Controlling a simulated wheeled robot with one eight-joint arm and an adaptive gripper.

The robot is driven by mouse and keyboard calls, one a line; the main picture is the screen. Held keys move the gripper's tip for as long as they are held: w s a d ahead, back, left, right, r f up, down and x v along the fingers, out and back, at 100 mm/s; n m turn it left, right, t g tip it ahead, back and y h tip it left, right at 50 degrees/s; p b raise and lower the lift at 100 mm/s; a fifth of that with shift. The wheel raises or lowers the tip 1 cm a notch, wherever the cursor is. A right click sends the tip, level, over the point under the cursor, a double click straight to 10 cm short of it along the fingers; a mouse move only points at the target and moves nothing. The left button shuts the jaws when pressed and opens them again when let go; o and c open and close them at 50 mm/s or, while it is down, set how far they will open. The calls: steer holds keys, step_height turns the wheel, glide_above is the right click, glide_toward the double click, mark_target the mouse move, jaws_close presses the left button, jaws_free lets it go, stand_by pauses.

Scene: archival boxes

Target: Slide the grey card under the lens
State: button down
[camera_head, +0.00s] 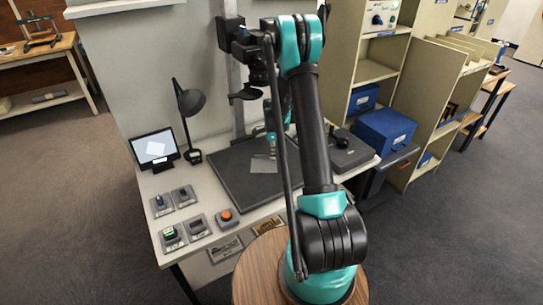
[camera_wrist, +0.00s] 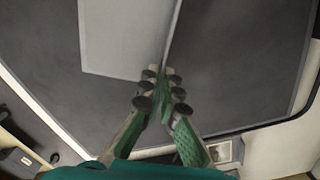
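The grey card (camera_head: 263,164) lies flat on the dark baseboard (camera_head: 225,178) of the copy stand, a little turned. In the wrist view the card (camera_wrist: 122,38) is at the upper left, with one edge running up from the fingertips. My gripper (camera_head: 272,155) points down at the card's right side. In the wrist view my gripper (camera_wrist: 162,75) has its fingers together at that edge, with nothing seen between them. I cannot tell whether they touch the card. The camera with its lens (camera_head: 246,93) hangs from the stand's column, above the board.
A monitor (camera_head: 156,147) at the left shows a pale tilted shape. Several control boxes (camera_head: 172,237) and an orange button (camera_head: 226,215) are at the front left. A dark device (camera_head: 345,150) is right of the board. Bare board surrounds the card.

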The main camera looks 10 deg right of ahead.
steer(key=c, duration=1.6)
jaws_free()
steer(key=shift+c, duration=0.2)
steer(key=shift+r, duration=4.05)
steer(key=shift+s, duration=0.1)
